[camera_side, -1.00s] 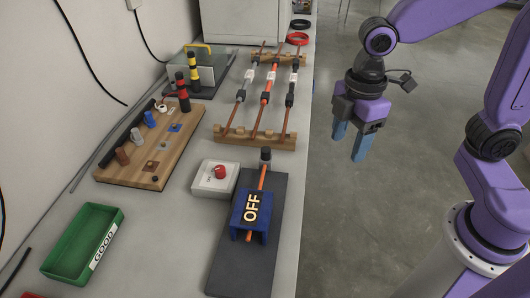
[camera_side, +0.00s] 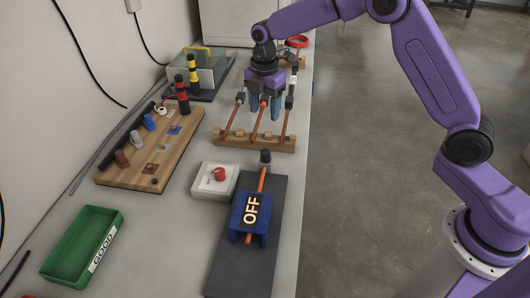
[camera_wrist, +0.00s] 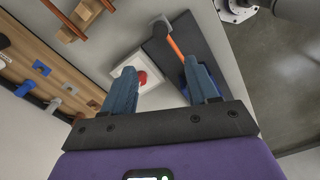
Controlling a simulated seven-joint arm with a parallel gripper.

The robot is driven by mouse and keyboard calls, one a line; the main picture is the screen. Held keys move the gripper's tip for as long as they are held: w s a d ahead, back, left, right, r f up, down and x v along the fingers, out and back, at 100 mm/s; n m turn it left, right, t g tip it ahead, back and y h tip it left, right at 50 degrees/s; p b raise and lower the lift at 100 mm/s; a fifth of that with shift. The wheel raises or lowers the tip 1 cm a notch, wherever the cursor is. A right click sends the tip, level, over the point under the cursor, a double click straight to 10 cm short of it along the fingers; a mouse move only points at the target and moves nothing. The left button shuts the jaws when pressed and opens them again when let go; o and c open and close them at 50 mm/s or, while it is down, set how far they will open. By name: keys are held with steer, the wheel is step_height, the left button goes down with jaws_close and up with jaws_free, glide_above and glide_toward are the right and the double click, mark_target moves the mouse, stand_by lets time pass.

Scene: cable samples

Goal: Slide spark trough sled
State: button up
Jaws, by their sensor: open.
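A blue sled-like block (camera_side: 251,212) marked "OFF" straddles an orange rod (camera_side: 262,180) on a dark grey base plate (camera_side: 228,272) at the front of the bench. A black cap (camera_side: 265,156) sits at the rod's far end. My gripper (camera_side: 263,112) is open and empty, fingers pointing down, over the wooden rack with cable samples, beyond the sled in the side view. In the wrist view my two blue fingers (camera_wrist: 162,85) are spread apart; the right finger covers part of the plate, and the blue block is mostly hidden behind it.
A white box with a red knob (camera_side: 219,174) stands left of the plate. A wooden rack (camera_side: 270,143) carries cable samples. A wooden board (camera_side: 128,171) with pegs and a green "GOOD" tray (camera_side: 66,262) are at left. The bench front right drops to the floor.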

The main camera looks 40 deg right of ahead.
mark_target(265, 152)
step_height(265, 152, down, 16)
steer(key=shift+f, duration=0.2)
stand_by(0.4)
